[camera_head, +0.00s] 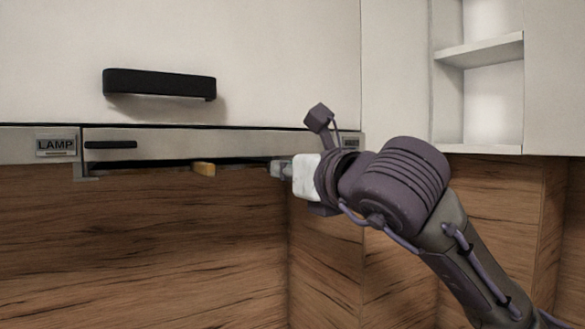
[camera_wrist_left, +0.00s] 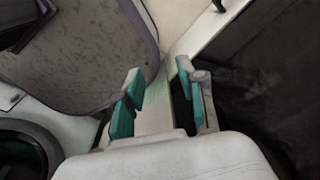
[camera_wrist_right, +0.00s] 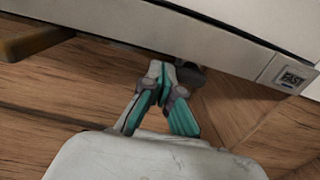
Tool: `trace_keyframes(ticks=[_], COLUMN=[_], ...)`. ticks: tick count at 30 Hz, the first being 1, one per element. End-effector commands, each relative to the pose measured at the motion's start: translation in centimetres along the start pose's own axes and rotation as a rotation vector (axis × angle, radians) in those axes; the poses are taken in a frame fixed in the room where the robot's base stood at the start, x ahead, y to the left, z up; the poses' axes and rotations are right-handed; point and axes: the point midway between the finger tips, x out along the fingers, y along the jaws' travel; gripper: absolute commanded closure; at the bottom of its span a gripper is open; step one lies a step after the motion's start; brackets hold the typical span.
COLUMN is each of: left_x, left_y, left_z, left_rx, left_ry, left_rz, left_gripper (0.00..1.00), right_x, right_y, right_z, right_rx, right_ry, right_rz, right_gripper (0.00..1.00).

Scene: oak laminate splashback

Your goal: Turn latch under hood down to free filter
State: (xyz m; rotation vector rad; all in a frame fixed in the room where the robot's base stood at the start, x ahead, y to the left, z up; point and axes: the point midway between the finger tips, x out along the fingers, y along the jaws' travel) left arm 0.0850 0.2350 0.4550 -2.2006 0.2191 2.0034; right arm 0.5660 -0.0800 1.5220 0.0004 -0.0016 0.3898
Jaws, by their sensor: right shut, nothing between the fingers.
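The hood (camera_head: 240,145) is a slim pale front under the cabinet. A yellow tab, seemingly the latch (camera_head: 203,169), sticks out below its lower edge. In the right wrist view the latch (camera_wrist_right: 35,42) is at the upper left, apart from the fingers. My right gripper (camera_head: 276,169) is under the hood, to the right of the latch. It also shows in the right wrist view (camera_wrist_right: 161,75), with its fingertips together and empty, close to a dark grey part (camera_wrist_right: 190,76) under the hood; I cannot tell if they touch. My left gripper (camera_wrist_left: 157,80) is open and empty, away from the hood. The filter cannot be made out.
The hood front has a LAMP label (camera_head: 56,146), a FAST label (camera_wrist_right: 291,78) and a dark slot-like bar (camera_head: 110,145). A black handle (camera_head: 160,83) is on the cabinet above. A wooden splashback (camera_head: 150,240) is behind. Open shelves (camera_head: 480,50) are at the upper right.

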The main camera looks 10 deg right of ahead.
Motion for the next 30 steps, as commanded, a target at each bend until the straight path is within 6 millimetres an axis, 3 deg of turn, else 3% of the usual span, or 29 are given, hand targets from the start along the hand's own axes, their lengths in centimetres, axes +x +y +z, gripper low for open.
trace_keyframes(ticks=[30], left_x=[1.7], left_y=[0.0], left_z=[0.2], left_rx=[0.0], left_ry=[0.0], left_rz=[0.0], left_gripper=[0.6], right_x=[0.1], right_y=[-0.1], right_z=[-1.1], right_rx=[0.001], right_ry=[0.003], right_rz=[0.0], right_gripper=[1.0])
